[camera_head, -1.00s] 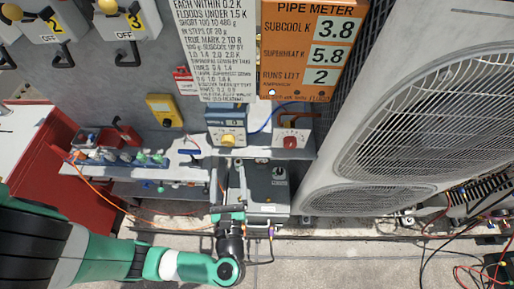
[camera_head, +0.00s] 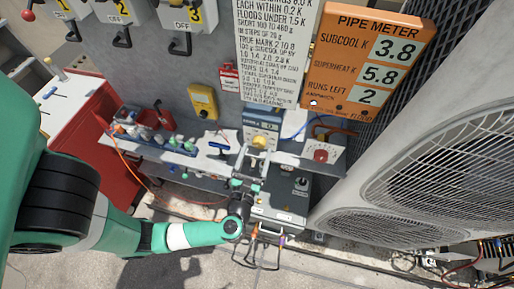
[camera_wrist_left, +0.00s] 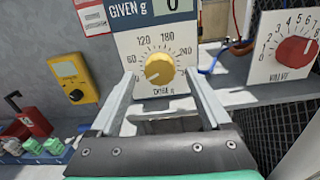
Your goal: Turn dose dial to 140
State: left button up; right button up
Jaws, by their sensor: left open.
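The dose dial is a round yellow knob (camera_head: 260,142) on a blue and cream box standing on the wall shelf. The knob shows large in the left wrist view (camera_wrist_left: 159,68), with a printed scale around it and a "GIVEN g" display reading 0 above. Its pale pointer mark seems to face lower left, near the low end of the scale. My left gripper (camera_head: 249,160) is open and faces the box. In the left wrist view its two fingers (camera_wrist_left: 161,75) stand either side of the knob, apparently with nothing between them but the knob. Contact cannot be told. My right gripper is out of view.
A box with a red valve knob (camera_head: 321,155) stands right of the dial. A yellow meter (camera_head: 202,101) hangs to the left. A blue rack of bottles (camera_head: 150,140) sits on the shelf's left. A grey machine (camera_head: 285,200) stands below. A big condenser (camera_head: 430,150) fills the right.

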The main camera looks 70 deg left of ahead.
pick_arm(q)
jog(key=shift+x, duration=0.85)
grip_shut()
